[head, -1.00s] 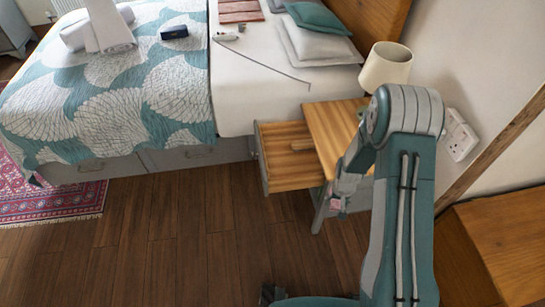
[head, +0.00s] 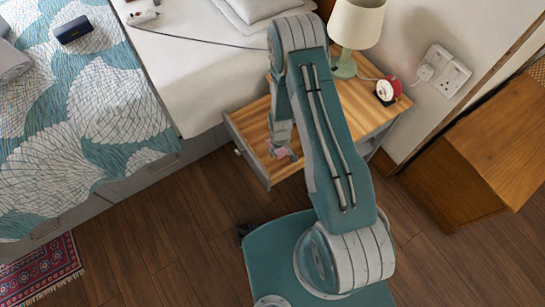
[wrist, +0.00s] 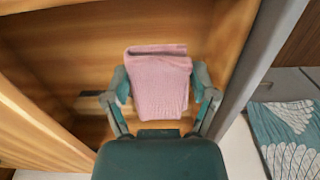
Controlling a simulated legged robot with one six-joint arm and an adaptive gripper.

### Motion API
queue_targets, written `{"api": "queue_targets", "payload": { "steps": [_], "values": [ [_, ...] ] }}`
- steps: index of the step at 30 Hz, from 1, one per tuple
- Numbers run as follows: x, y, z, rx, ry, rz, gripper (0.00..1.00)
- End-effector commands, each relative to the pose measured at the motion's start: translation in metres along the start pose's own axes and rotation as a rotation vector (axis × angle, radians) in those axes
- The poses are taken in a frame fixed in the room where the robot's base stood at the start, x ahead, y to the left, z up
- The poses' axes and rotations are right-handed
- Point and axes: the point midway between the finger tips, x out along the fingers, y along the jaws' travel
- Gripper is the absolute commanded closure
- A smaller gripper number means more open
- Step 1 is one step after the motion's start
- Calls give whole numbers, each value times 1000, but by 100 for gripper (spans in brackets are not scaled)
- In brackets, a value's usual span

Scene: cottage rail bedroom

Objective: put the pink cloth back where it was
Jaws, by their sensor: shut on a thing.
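My gripper (head: 283,152) is shut on the pink cloth (wrist: 160,85), which sits folded between its two fingers in the wrist view. The cloth also shows as a small pink patch (head: 276,150) in the head view, partly hidden by the gripper. The open drawer (head: 240,124) of the wooden bedside table (head: 366,108) lies under the cloth. In the wrist view, the drawer's wooden inside (wrist: 60,50) surrounds the cloth. I cannot tell whether the cloth touches the drawer bottom.
The bed (head: 90,110) is to the left, close to the drawer. A wooden cabinet (head: 490,140) stands at the right. Some wooden floor (head: 180,230) is clear.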

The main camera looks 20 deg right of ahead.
Motion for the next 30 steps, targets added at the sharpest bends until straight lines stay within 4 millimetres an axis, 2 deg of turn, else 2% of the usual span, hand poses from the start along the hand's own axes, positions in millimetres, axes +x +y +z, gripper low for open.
{"api": "queue_targets", "payload": {
  "steps": [6, 14, 19, 23, 30],
  "values": [
    [38, 0, 2, -7, -3, -1, 82],
    [66, -2, 0, -7, -3, 2, 82],
    [91, -2, 0, -7, -2, 3, 82],
    [99, -2, -1, -6, -1, 3, 82],
    [100, -1, -1, -5, -1, 3, 82]
  ]
}}
